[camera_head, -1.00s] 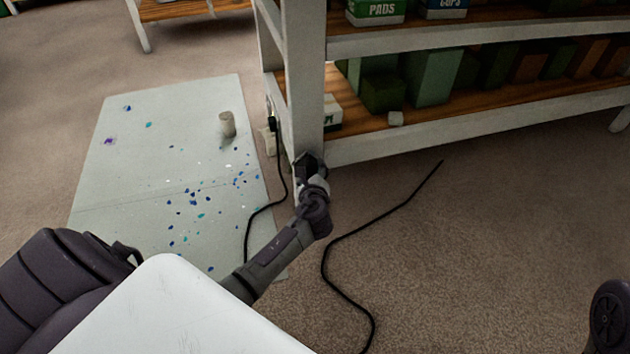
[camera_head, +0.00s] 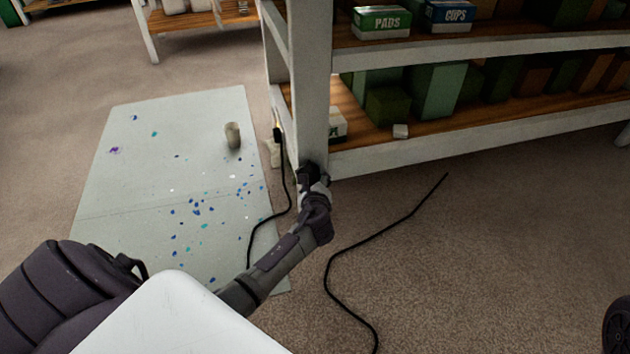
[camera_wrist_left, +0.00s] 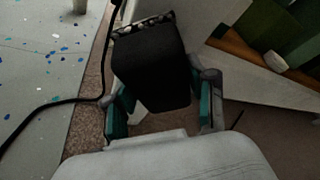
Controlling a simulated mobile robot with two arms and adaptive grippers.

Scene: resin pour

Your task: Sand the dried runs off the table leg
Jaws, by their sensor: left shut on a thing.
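The white table leg (camera_head: 313,90) is the near corner post of the shelved table. My left gripper (camera_head: 313,178) is at the lower part of this leg in the head view. In the left wrist view, the gripper (camera_wrist_left: 160,105) is shut on a black sanding block (camera_wrist_left: 150,70) with a speckled far edge. The block is close to the pale leg; I cannot tell whether they touch. Block and gripper hide the leg's lower end, and I cannot make out any dried runs. My right gripper is not in view.
A paint-spotted sheet (camera_head: 130,185) lies left of the leg, with a pale cylinder (camera_head: 233,136) on it. A black cable (camera_head: 283,185) hangs beside the leg. Another cable (camera_head: 335,290) crosses the carpet. Boxes fill the shelves. Carpet at right is open.

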